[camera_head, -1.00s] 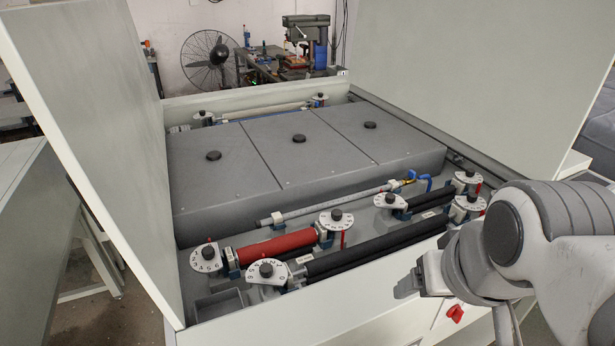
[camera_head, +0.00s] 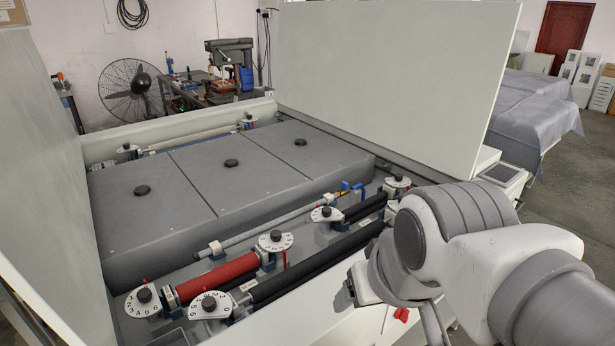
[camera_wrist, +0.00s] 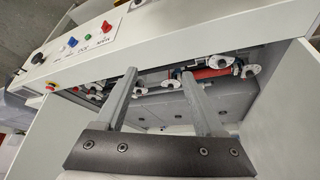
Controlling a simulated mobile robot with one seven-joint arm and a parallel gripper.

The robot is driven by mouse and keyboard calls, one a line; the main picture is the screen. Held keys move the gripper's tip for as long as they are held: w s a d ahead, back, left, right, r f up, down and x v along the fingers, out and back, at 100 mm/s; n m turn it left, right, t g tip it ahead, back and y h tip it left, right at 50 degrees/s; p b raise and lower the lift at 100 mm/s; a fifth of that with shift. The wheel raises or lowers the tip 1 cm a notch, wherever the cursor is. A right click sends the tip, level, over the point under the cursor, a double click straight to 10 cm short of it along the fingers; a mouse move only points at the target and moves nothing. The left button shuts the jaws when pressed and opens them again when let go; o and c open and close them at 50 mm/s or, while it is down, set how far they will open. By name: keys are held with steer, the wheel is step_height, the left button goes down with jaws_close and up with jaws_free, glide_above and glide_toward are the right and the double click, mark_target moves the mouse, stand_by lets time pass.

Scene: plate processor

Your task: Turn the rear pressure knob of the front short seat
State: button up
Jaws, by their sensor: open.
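The machine's seats carry rollers with white numbered dials and black knobs at their ends. In the head view, a red roller (camera_head: 215,277) has a left knob (camera_head: 144,296) and a right knob (camera_head: 275,237). A short black roller (camera_head: 365,207) has a left knob (camera_head: 326,211) and a right knob (camera_head: 397,179). A long black roller (camera_head: 310,265) lies in front, with a left knob (camera_head: 208,304). I cannot tell for sure which is the front short seat's rear knob. My gripper (camera_wrist: 160,75) is open and empty, outside the machine's front wall, apart from every knob.
Grey covers (camera_head: 230,190) fill the middle. The wrist view shows a control panel (camera_wrist: 85,40) with coloured buttons along the front wall.

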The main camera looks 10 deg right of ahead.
steer(key=w+f+m+g+h+b, duration=0.1)
steer(key=w+f+m+b, duration=0.15)
steer(key=w, duration=0.35)
steer(key=w+f+m+g+h+b, duration=0.1)
steer(key=w+f+b, duration=0.1)
steer(key=w+b, duration=0.3)
steer(key=m+t+h+b, duration=0.55)
steer(key=h+b, duration=0.25)
steer(key=b, duration=0.3)
glide_toward(274, 234)
steer(key=shift+m, duration=0.3)
steer(key=x, duration=1.1)
steer(key=shift+r, duration=0.1)
steer(key=shift+c, duration=0.2)
jaws_close()
